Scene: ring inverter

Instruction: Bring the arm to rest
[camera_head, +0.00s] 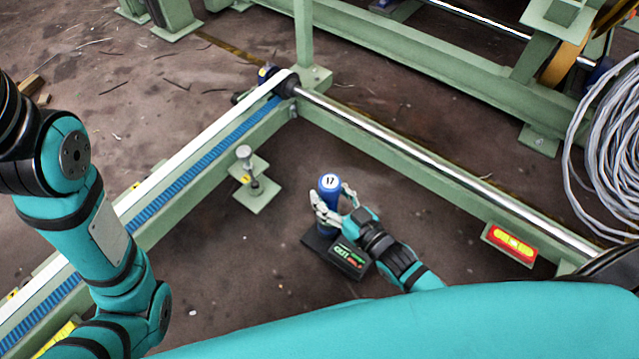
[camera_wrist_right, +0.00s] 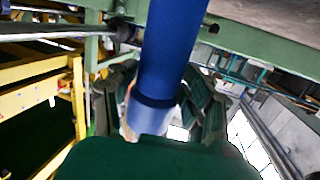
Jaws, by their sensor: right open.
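My right arm (camera_head: 392,258) reaches from the bottom to the middle of the head view. Its gripper (camera_head: 334,207) is open, with fingers on either side of a blue upright cylinder (camera_head: 328,188) that has a white top marked 17. The blue cylinder also fills the centre of the right wrist view (camera_wrist_right: 173,55), between the blurred dark fingers. I cannot tell whether the fingers touch it. My left arm (camera_head: 85,215) comes in along the left edge, bent. Its gripper is out of the picture.
Green beams carry a blue toothed strip (camera_head: 200,145) at left and a shiny steel rod (camera_head: 420,155) behind the cylinder. A small post on a green plate (camera_head: 256,196) stands left of it. Coiled grey cable (camera_head: 610,150) hangs at right. Brown floor lies between the beams.

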